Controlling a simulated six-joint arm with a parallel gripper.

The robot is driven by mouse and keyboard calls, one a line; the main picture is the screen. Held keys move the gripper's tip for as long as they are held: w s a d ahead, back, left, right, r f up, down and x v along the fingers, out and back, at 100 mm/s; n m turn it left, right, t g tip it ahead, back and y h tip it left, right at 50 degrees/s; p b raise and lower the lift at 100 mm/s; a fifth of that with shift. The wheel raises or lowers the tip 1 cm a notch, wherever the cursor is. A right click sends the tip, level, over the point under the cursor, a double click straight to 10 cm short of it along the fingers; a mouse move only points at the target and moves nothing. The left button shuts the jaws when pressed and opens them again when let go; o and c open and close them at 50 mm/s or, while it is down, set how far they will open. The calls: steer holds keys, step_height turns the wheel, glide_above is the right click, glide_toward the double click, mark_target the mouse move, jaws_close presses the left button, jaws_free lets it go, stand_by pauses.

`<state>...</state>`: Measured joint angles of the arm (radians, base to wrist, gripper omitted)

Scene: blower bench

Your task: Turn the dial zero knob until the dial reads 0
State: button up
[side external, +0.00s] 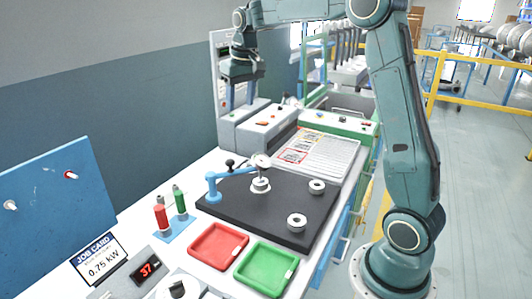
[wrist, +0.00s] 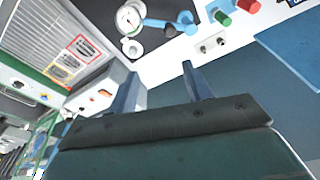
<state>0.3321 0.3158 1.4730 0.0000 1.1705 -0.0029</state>
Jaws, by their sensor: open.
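The dial (side external: 261,161) has a small round white face and stands over the black plate at the end of a blue arm (side external: 213,186). In the wrist view the dial (wrist: 129,18) shows near the top, but its needle and reading are too small to tell.
The black plate (side external: 290,223) carries white rings (side external: 297,222). A red tray (side external: 217,246) and a green tray (side external: 266,269) stand in front. Red and green bottles (side external: 160,216) stand at left. A grey machine (side external: 262,128) stands behind. A red display (side external: 148,268) reads 37.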

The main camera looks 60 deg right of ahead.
steer(key=w+d+f+m+g, duration=0.1)
steer(key=w+d+f, duration=0.5)
steer(key=d+f, duration=0.15)
steer(key=m, duration=0.1)
glide_above(250, 165)
steer(key=d, duration=0.1)
step_height(250, 165, down, 8)
steer(key=shift+w+d+f+g+y, duration=0.2)
steer(key=shift+w+g+y, duration=0.1)
steer(key=shift+w+g, duration=0.1)
steer(key=shift+f, duration=0.15)
step_height(250, 165, down, 14)
steer(key=shift+r, duration=0.25)
steer(key=c, duration=1)
